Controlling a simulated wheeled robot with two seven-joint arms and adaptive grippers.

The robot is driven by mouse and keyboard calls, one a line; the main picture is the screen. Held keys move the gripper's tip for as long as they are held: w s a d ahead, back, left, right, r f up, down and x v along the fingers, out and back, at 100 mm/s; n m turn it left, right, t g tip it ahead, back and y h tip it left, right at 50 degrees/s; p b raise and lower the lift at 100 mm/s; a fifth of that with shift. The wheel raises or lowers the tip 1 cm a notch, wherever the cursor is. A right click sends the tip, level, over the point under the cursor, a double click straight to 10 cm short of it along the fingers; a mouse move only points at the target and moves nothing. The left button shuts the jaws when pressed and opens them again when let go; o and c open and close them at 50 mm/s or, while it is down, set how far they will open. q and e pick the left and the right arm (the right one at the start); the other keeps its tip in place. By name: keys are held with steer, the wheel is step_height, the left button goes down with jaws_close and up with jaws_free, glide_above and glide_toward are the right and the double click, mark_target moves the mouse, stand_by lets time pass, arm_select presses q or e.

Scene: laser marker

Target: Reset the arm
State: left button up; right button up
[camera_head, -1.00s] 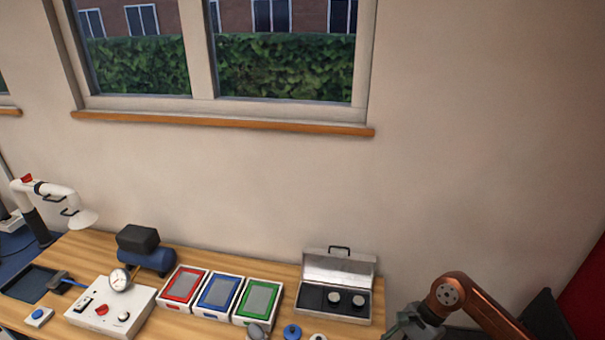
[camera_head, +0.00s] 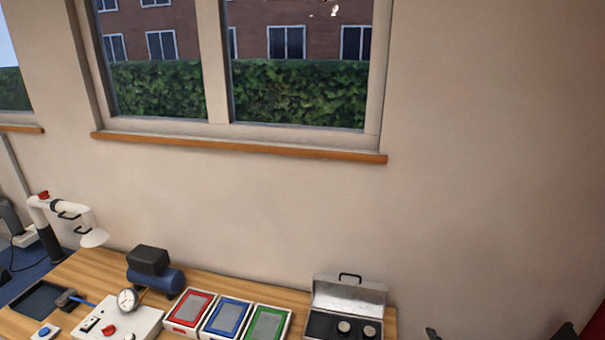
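My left gripper is not in view. A small dark piece (camera_head: 432,334), probably part of my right arm or gripper, shows at the bottom edge right of the open metal case. It is cut off, so I cannot tell whether the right gripper is open or shut, or holds anything. The open metal case (camera_head: 349,296) stands at the table's right end, with two round pieces in its dark insert. A red-framed tray (camera_head: 190,309), a blue-framed tray (camera_head: 228,318) and a green-framed tray (camera_head: 267,325) lie side by side left of it.
A white control box (camera_head: 130,321) with a gauge (camera_head: 127,300) stands on the wooden table (camera_head: 99,268). Behind it is a blue compressor (camera_head: 165,279). A white extraction arm (camera_head: 73,213) rises at the left. Wall and window are behind. A dark object shows at lower right.

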steer(key=s+d+f+m+g+h, duration=0.1)
steer(key=s+d+f+m+g, duration=0.15)
steer(key=s+f+m, duration=0.4)
steer(key=s+d+f+m+g+h, duration=0.15)
steer(key=s+f+g, duration=0.25)
steer(key=f, duration=0.5)
steer(key=s+a+f+m+g+y, duration=0.1)
steer(key=s+f+m+g, duration=0.25)
steer(key=s+f, duration=0.4)
steer(key=s+a+f+m+g+y, duration=0.15)
steer(key=s+f+g, duration=0.25)
steer(key=s, duration=0.6)
step_height(320, 180, down, 34)
steer(key=s+a+g+b, duration=0.1)
steer(key=s+b, duration=0.1)
steer(key=b, duration=0.2)
steer(key=s+f+n+g+b, duration=0.1)
steer(key=s+f+b, duration=0.2)
steer(key=s+f, duration=1.6)
steer(key=shift+s+f+b, duration=0.15)
steer(key=shift+f+b, duration=0.2)
steer(key=shift+f, duration=0.25)
